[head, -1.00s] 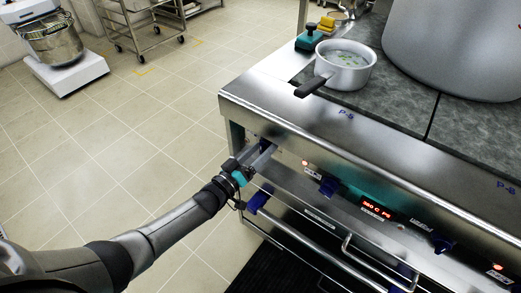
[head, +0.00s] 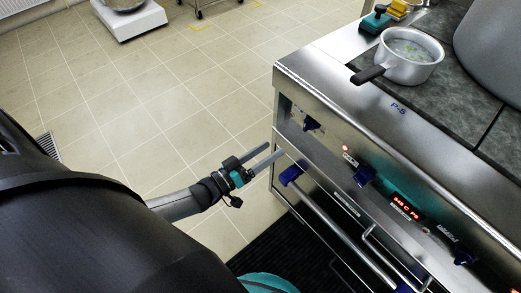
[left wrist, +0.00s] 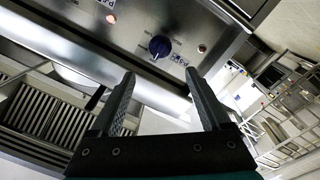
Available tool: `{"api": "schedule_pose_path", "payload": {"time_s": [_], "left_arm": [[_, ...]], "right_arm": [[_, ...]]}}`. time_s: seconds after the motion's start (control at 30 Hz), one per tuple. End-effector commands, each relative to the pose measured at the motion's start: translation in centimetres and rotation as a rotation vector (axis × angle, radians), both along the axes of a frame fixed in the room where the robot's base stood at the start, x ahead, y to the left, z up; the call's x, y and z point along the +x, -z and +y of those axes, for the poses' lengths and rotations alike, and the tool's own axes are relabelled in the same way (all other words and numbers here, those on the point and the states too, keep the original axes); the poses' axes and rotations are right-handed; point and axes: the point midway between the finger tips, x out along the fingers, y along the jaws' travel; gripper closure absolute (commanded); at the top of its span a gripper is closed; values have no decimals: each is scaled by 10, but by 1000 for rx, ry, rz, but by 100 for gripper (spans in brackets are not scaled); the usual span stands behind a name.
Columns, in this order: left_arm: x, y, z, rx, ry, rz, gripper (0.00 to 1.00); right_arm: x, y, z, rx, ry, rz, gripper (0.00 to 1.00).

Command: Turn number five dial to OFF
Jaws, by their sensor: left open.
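Several blue dials stick out of the steel front panel of the stove in the head view. The leftmost dial (head: 311,124) is near the corner, and a second dial (head: 364,175) is to its right. I cannot tell for sure which dial is number five. My left gripper (head: 275,151) is open and empty, just left of the panel and clear of the dials. In the left wrist view, a blue dial (left wrist: 160,47) with a pale pointer mark lies ahead, between the open fingers (left wrist: 160,80) and apart from them.
A lit red lamp (head: 345,148) and a red display (head: 405,207) are on the panel. A blue-ended bar handle (head: 293,172) runs below. A small saucepan (head: 412,55) stands on the stove, its dark handle over the front ledge.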

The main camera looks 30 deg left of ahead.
Motion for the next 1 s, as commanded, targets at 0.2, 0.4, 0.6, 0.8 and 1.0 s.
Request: {"api": "schedule_pose_path", "payload": {"time_s": [0.2,0.4,0.6,0.8,1.0], "left_arm": [[-19,1,8,1,0,0,20],[-20,1,9,0,0,-2,20],[-20,1,9,1,1,-1,20],[-20,1,9,3,-1,1,20],[-31,23,13,128,-54,122,20]], "right_arm": [[-2,-3,2,2,-1,5,53],[-3,-3,2,2,-2,6,53],[-3,-3,2,2,-2,6,53],[-3,-3,2,3,-2,6,53],[-3,-28,3,3,-3,8,53]]}}
